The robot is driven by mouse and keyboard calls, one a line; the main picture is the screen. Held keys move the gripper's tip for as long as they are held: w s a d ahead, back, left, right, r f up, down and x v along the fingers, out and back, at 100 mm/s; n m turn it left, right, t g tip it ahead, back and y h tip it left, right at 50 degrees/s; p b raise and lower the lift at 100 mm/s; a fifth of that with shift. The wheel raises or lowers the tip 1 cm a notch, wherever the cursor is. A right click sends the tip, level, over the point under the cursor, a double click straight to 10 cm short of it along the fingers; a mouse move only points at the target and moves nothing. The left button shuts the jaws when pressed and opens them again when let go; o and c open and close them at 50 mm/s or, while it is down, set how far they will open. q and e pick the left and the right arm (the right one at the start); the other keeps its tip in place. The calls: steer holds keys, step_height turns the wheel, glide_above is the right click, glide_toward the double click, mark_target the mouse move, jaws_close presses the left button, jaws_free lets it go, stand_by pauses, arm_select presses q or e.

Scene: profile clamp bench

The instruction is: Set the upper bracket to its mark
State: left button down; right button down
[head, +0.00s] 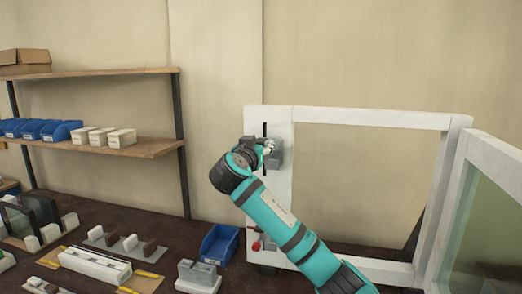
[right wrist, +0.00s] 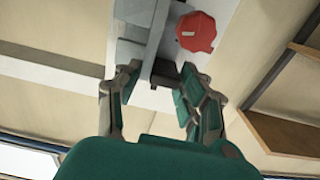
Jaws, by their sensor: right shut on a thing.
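The upper bracket (head: 276,157) is a grey block on the left upright (head: 279,195) of a white frame. My right gripper (head: 264,149) covers much of it in the head view. In the right wrist view my right gripper (right wrist: 160,88) is shut on a grey part of the bracket (right wrist: 157,48), which lies between its fingers. A red knob (right wrist: 197,32) shows beside it. A dark vertical slot (head: 264,130) runs above the bracket in the head view. I cannot make out the mark. My left gripper is out of view.
A lower bracket with a red knob (head: 255,246) is on the same upright. A glazed panel (head: 490,205) stands at the right. A blue bin (head: 219,244) and several fixtures lie on the dark bench at left. Shelves (head: 125,147) stand behind.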

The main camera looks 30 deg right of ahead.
steer(key=shift+w+a, duration=0.1)
steer(key=shift+a, duration=0.1)
steer(key=c, duration=1.1)
jaws_free()
steer(key=shift+c, duration=0.2)
steer(key=shift+o, duration=0.9)
steer(key=shift+w+a, duration=0.2)
steer(key=shift+s+d, duration=0.1)
steer(key=shift+d, duration=0.05)
steer(key=v, duration=1.2)
